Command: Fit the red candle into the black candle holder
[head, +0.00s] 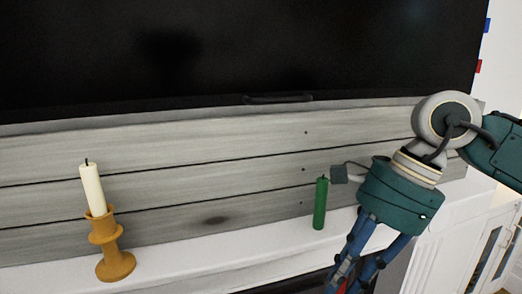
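My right gripper (355,281) comes in from the right and points down in front of the mantel, its fingertips at or past the bottom edge of the picture. A small red sliver (344,286) shows by its fingers. It may be part of the red candle, but too little shows to tell whether it is gripped. No black candle holder can be made out. My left gripper is not in view.
A cream candle stands in an ochre holder (115,266) on the left of the white mantel shelf (190,266). A green candle (320,204) stands upright close left of my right gripper. A dark screen (230,50) hangs behind. The shelf between the candles looks clear.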

